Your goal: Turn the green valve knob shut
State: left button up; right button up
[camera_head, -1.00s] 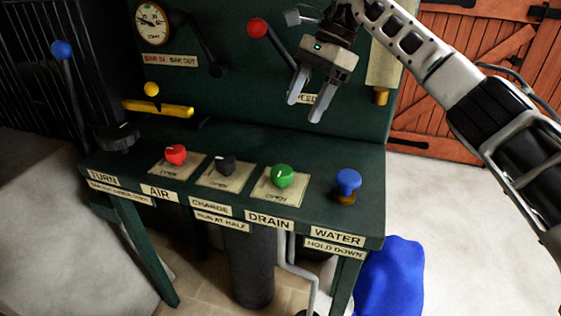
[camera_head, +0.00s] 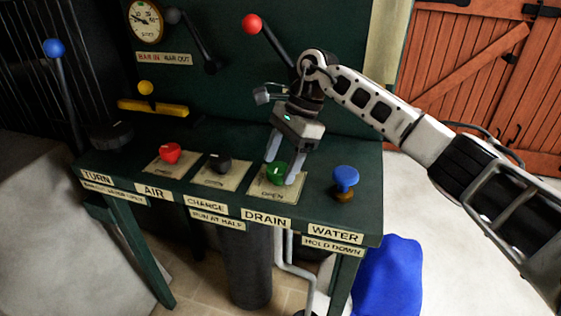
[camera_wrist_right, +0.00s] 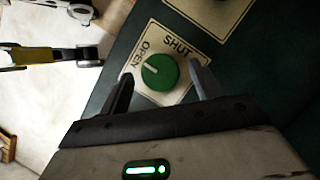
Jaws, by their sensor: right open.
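The green valve knob (camera_head: 278,173) stands on a cream plate (camera_head: 262,192) above the DRAIN label on the dark green bench. In the right wrist view the knob (camera_wrist_right: 160,72) shows a white pointer line aimed at the word OPEN; the word SHUT is on another side of the plate. My right gripper (camera_head: 281,171) is open, pointing down, with one finger on each side of the knob. In the right wrist view the fingers (camera_wrist_right: 160,80) stand apart from the knob, with gaps visible. My left gripper is not in view.
A blue plunger knob (camera_head: 345,180) stands just right of the green knob. A black knob (camera_head: 219,162) and a red knob (camera_head: 171,153) sit to its left. A red-balled lever (camera_head: 252,24) rises behind my right gripper. A blue object (camera_head: 390,279) lies on the floor.

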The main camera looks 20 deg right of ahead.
jog(key=shift+a+f, duration=0.15)
jog(key=shift+f, duration=0.15)
jog(key=c, duration=1)
